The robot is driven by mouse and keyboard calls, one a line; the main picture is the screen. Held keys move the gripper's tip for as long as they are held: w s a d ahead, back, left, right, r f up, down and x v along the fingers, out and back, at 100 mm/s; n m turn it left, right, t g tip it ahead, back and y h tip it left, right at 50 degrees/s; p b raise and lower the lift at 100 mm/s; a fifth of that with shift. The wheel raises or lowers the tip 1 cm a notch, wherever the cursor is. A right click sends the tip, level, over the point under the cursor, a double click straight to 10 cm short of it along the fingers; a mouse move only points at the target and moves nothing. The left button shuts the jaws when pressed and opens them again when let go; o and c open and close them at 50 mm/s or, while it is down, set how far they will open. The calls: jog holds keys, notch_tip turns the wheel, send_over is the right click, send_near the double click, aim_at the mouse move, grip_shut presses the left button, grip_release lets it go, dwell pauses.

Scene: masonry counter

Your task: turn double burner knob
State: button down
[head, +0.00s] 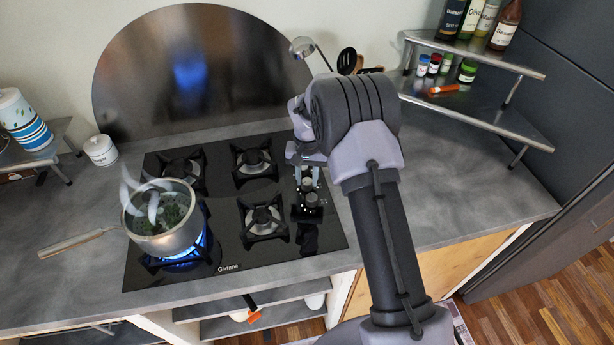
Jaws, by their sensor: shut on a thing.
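The black glass cooktop (180,268) is set in the grey counter, with several burners under black grates. The knobs (312,198) stand in a row along its right side. My gripper (308,186) reaches down over this row and is shut on one knob, partly hidden by the wrist above it. I cannot tell which burner that knob serves. A blue flame (190,250) burns at the front left burner, under a steaming pot (163,223) with green contents. No flame shows at the other burners.
A metal corner shelf (470,115) with bottles and spice jars stands at the right. Utensils (346,60) stand behind my wrist. The counter right of the cooktop (450,190) is clear.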

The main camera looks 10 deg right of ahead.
aim_at(307, 181)
jog(key=shift+n, duration=0.6)
jog(key=c, duration=1)
grip_release()
jog(key=shift+c, duration=0.2)
notch_tip(307, 181, up, 18)
jog(key=p, duration=0.4)
jog(key=shift+f, duration=0.25)
